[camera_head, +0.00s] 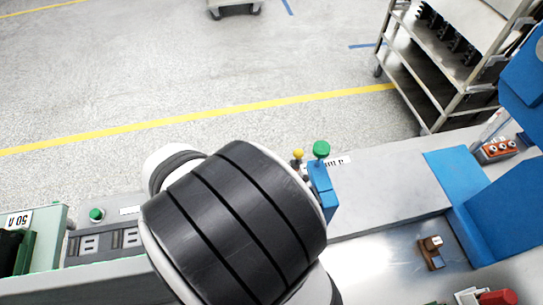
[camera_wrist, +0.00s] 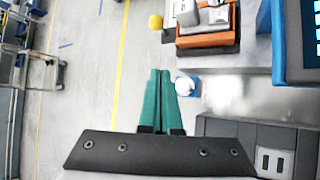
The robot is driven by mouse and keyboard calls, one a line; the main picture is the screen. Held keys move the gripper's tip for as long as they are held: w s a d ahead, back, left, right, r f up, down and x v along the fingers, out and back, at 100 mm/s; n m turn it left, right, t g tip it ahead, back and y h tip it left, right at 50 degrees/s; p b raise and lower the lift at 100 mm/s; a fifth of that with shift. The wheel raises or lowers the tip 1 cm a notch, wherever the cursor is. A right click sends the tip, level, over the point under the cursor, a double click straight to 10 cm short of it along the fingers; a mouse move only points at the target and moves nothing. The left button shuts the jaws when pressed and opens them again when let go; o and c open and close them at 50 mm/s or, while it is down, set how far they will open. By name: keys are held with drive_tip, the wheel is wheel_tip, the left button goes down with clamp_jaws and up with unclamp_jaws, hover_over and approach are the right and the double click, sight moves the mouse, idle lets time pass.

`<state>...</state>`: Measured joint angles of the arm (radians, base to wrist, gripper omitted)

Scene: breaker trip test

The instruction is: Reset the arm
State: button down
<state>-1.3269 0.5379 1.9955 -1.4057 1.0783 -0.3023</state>
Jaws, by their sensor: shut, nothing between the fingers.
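My gripper (camera_wrist: 160,75) shows in the wrist view with its two green fingers closed together and nothing between them. The fingers point up the picture, over the grey floor beside the bench edge. In the head view my black and white arm fills the lower middle, and I cannot make out the gripper there. The arm hides part of the bench behind it.
A blue fixture (camera_head: 322,185) with a green knob (camera_head: 321,149) stands just right of my arm. A green button (camera_head: 96,215) is at left. A small brown part (camera_head: 432,250) lies on the metal surface. A shelf cart (camera_head: 440,80) stands behind. An orange-and-grey device (camera_wrist: 208,38) is ahead.

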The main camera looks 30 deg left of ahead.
idle(0.5)
drive_tip(key=w+d+r+m+y, duration=0.1)
drive_tip(key=w+d+r+m, duration=0.2)
drive_tip(key=r, duration=0.3)
drive_tip(key=w+d+r+m+g+y, duration=0.1)
drive_tip(key=w+d+r+m+y, duration=0.15)
drive_tip(key=r, duration=0.35)
drive_tip(key=w+d+r+m+y, duration=0.1)
drive_tip(key=w+d+r+m, duration=0.15)
drive_tip(key=r, duration=0.35)
drive_tip(key=s+d+f+m+g+h, duration=0.1)
drive_tip(key=s+d+f+m+g, duration=0.15)
drive_tip(key=d+m, duration=0.45)
drive_tip(key=s+d+f+m+g+h, duration=0.1)
drive_tip(key=s+d+m+h, duration=0.2)
drive_tip(key=d, duration=0.6)
drive_tip(key=s+d+f+m+g+y, duration=0.1)
drive_tip(key=s+d+f+m+g, duration=0.1)
drive_tip(key=s+m, duration=0.4)
drive_tip(key=s+d+f+m+g+y, duration=0.1)
drive_tip(key=s+d+f+m+g, duration=0.1)
drive_tip(key=s+m, duration=0.4)
wheel_tip(320, 180, down, 2)
drive_tip(key=shift+s+d+m+g+y, duration=0.4)
drive_tip(key=shift+s+d, duration=0.2)
drive_tip(key=shift+s, duration=0.6)
